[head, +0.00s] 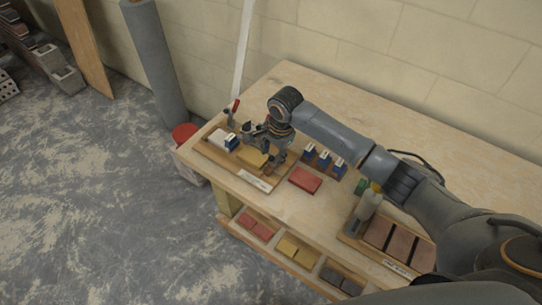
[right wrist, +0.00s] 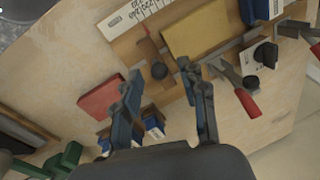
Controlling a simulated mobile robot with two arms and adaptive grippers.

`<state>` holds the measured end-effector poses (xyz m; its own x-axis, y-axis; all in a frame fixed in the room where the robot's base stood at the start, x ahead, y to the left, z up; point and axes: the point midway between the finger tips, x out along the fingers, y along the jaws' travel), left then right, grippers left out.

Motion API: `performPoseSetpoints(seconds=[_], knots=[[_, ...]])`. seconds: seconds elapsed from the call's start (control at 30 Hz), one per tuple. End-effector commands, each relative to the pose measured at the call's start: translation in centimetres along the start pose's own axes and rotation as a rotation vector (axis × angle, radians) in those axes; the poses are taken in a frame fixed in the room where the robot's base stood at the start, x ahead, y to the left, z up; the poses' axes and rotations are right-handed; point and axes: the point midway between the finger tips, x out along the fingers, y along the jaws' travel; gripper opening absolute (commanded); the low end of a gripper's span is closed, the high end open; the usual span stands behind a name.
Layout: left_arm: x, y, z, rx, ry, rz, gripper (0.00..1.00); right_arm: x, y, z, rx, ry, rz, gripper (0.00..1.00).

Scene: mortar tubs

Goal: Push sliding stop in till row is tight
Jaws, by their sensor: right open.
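A wooden fixture board (head: 213,153) lies at the left end of the bench. On it are a yellow block (head: 251,156), a white block (head: 217,138) and a blue-and-white piece (head: 232,142). My right gripper (right wrist: 165,92) is open and empty, above the board near the yellow block. In the head view it partly hides the fixture. My left gripper is not in view.
A red-handled clamp (right wrist: 248,100) stands close to my right gripper. A red block (head: 305,180) and several blue-and-white pieces (head: 325,159) lie to the right of the board. A tray (head: 398,268) with brown tiles is farther right. The back of the bench is clear.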

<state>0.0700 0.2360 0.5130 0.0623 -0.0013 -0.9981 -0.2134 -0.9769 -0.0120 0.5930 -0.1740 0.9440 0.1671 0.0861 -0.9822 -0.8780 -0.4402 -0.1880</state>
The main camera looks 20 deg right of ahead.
Motion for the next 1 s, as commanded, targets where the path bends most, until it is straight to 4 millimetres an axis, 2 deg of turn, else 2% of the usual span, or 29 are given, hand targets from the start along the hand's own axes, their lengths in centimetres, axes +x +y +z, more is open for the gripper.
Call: performPoseSetpoints(seconds=[0.03, 0.1, 0.2, 0.3, 0.57, 0.77, 0.8, 1.0], knots=[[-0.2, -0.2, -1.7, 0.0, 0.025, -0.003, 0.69, 0.7, 0.1, 0.0, 0.0, 0.0, 0.004, 0.42], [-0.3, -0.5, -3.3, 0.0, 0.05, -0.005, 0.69, 1.6, 0.0, 0.1, 0.0, -0.001, 0.002, 0.42], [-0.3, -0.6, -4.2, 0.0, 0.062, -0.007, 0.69, 2.5, 0.0, 0.1, -0.001, 0.0, 0.001, 0.42], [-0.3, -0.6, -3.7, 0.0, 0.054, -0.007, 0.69, 2.9, 0.0, 0.0, -0.001, 0.001, 0.0, 0.42], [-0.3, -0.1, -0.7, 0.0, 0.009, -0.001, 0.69, 3.0, 0.0, 0.0, -0.002, 0.001, -0.001, 0.42], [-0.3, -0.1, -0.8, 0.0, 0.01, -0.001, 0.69, 3.0, 0.0, 0.0, -0.002, 0.0, -0.001, 0.04], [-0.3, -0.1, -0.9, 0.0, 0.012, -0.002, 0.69, 3.0, 0.0, 0.0, -0.002, 0.0, -0.001, 0.0], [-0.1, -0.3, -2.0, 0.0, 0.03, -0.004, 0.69, 3.2, -0.7, 0.1, 0.0, 0.0, -0.004, 0.0]])
